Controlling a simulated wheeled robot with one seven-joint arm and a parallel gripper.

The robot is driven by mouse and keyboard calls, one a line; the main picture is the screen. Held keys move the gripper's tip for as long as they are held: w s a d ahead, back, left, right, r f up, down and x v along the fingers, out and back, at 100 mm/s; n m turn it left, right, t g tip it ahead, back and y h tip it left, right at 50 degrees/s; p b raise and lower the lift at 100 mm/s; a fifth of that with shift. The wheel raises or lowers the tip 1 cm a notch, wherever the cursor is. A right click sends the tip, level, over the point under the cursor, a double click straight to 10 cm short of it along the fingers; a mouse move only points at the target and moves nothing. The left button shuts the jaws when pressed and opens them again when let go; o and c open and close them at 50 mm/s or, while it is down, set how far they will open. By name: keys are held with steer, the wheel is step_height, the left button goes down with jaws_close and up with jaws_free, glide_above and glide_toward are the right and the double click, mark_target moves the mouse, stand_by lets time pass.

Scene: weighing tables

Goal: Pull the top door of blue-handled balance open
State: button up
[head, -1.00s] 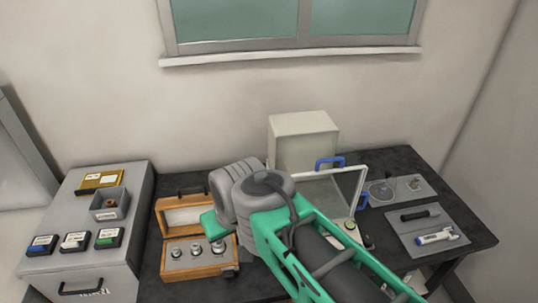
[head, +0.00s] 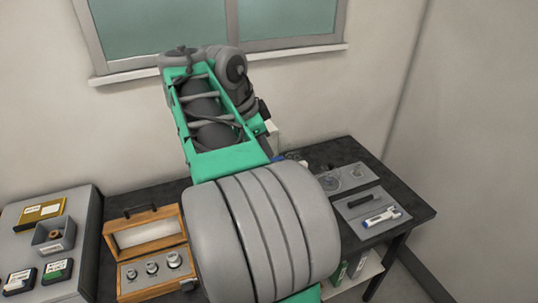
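The blue-handled balance is almost wholly hidden behind my arm in the head view. Only a small pale piece of its housing (head: 272,137) and a bit of a blue handle (head: 279,158) show at the right edge of my arm. The top door cannot be seen, so I cannot tell how it stands. My gripper is not in view; my own green and grey arm links cover the middle of the picture.
An open wooden weight box (head: 158,279) with metal weights stands on the dark table (head: 318,154), left of my arm. Grey mats at right hold a glass dish (head: 328,183), a dark tool (head: 364,201) and a white-and-blue pen (head: 382,217).

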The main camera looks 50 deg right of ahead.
mark_target(272, 159)
steer(key=x, duration=0.5)
steer(key=shift+d+f, duration=0.1)
jaws_close()
stand_by(1.2)
